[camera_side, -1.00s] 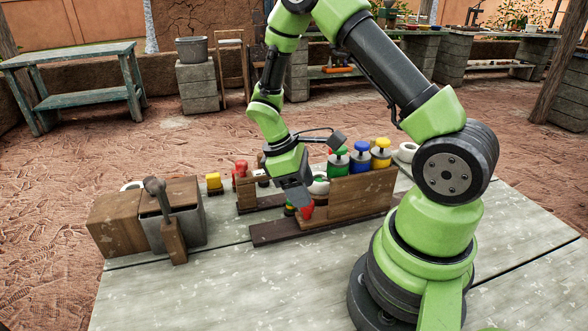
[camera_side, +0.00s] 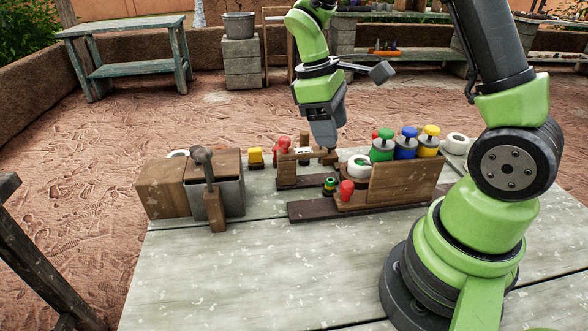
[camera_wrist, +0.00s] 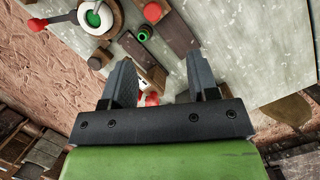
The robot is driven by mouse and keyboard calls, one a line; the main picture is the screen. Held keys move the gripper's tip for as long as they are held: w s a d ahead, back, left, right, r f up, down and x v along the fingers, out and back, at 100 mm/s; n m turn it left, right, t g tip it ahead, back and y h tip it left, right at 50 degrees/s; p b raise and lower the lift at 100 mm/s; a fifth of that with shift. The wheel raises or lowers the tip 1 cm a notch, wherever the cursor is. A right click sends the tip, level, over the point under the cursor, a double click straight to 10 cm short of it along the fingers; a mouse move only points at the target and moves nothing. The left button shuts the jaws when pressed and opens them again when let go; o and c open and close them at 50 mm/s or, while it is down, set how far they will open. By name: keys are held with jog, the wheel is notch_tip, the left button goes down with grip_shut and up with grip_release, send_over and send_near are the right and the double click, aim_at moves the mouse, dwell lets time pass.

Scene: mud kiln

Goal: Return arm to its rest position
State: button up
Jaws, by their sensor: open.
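My gripper (camera_side: 325,150) points down over the wooden stands behind the crate, in the middle of the table. In the wrist view its two grey fingers (camera_wrist: 158,65) are apart, with nothing held. A red and white piece on wood (camera_wrist: 150,90) shows between and beyond the fingers.
A wooden box with a metal part and lever (camera_side: 213,190) stands at the table's left. A yellow block (camera_side: 255,157) and a red piece (camera_side: 283,146) stand between it and my gripper. A white roll (camera_side: 455,143) is at the right. The table's front (camera_side: 280,285) is clear.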

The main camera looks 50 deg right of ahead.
jog(key=s+a+r+m+t+y, duration=0.1)
jog(key=s+a+r+m+t, duration=0.2)
jog(key=r, duration=0.4)
jog(key=s+a+r+m+t+y, duration=0.2)
jog(key=s+a+r+m+t, duration=0.1)
jog(key=s+a+r+t, duration=0.3)
jog(key=shift+s+a+r+m+t, duration=0.35)
jog(key=shift+s+t, duration=0.25)
jog(key=shift+s, duration=0.3)
